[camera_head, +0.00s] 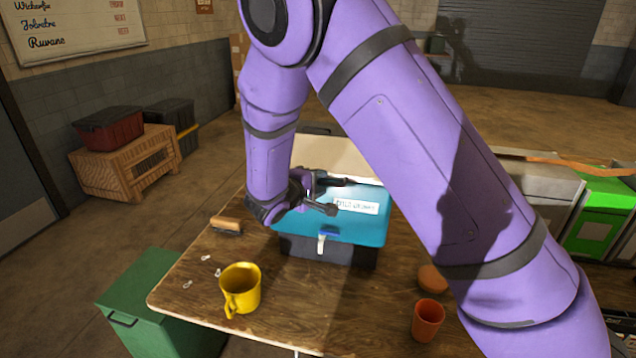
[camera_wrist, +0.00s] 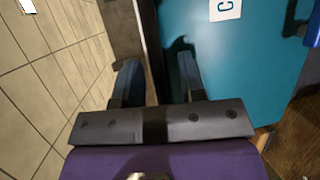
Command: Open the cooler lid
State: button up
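The cooler (camera_head: 318,248) stands on the wooden table, a dark box with a teal lid (camera_head: 352,226). The lid looks shut, with a white label on top and a blue-and-white latch (camera_head: 325,240) at the front. It also fills the right of the wrist view (camera_wrist: 250,75). My gripper (camera_head: 332,195) is over the lid's far left part, its fingers apart and empty. In the wrist view my gripper (camera_wrist: 158,68) has one finger over the teal top and the other beyond a dark edge of the lid. I cannot tell whether either finger touches it.
A yellow mug (camera_head: 240,288), a wooden-handled brush (camera_head: 227,226) and small pale bits lie on the table (camera_head: 190,265) left of the cooler. An orange cup (camera_head: 428,319) and a round orange-brown item (camera_head: 433,278) are at the right, near my arm. A green bin (camera_head: 155,310) stands at the left.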

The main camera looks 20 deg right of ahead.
grip_shut()
jog(key=shift+d, duration=0.1)
jog(key=shift+r, duration=0.1)
